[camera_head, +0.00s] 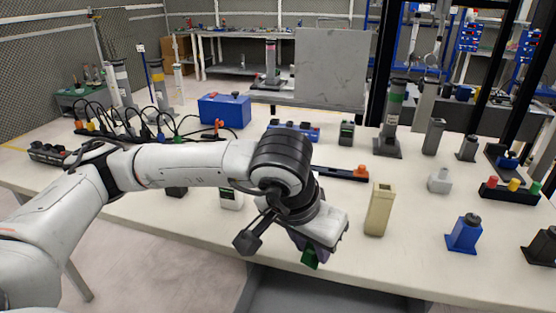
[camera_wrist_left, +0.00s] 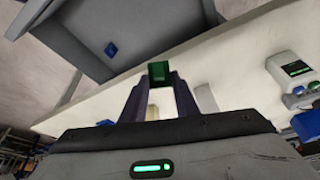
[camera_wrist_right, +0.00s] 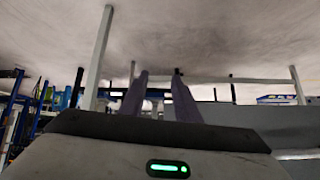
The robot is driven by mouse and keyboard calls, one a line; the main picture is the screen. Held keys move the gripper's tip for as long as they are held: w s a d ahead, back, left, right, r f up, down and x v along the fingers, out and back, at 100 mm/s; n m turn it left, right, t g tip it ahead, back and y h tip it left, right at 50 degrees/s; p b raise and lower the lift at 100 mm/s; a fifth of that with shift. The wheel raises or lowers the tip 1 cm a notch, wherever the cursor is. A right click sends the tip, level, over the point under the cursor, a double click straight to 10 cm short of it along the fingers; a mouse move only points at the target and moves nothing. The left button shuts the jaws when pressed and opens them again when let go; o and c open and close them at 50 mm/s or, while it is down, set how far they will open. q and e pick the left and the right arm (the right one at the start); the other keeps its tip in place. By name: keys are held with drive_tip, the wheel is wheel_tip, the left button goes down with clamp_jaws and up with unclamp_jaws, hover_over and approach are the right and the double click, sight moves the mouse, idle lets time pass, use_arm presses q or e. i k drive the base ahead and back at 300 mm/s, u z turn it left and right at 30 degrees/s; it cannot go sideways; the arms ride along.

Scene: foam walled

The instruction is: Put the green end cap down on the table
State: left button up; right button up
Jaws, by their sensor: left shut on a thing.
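The green end cap (camera_head: 310,258) is a small dark green block at the tip of my left gripper (camera_head: 306,246). In the left wrist view the end cap (camera_wrist_left: 159,71) sits between the two fingertips of my left gripper (camera_wrist_left: 160,80), which is shut on it. The gripper hangs by the front edge of the white table (camera_head: 400,260); how far above the top it is cannot be told. My right gripper (camera_wrist_right: 160,80) shows only in the right wrist view, with its fingers apart and nothing between them.
A beige upright box (camera_head: 379,210) stands right of my left gripper. A black bar with an orange end (camera_head: 345,173) lies behind. A grey open bin (camera_wrist_left: 75,40) is below the table's front edge. Bare tabletop lies between the beige box and blue item.

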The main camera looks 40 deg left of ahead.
sight(343, 202)
drive_tip(key=z, duration=2.85)
drive_tip(key=k, duration=1.8)
drive_tip(key=u, duration=1.3)
drive_tip(key=i, duration=0.5)
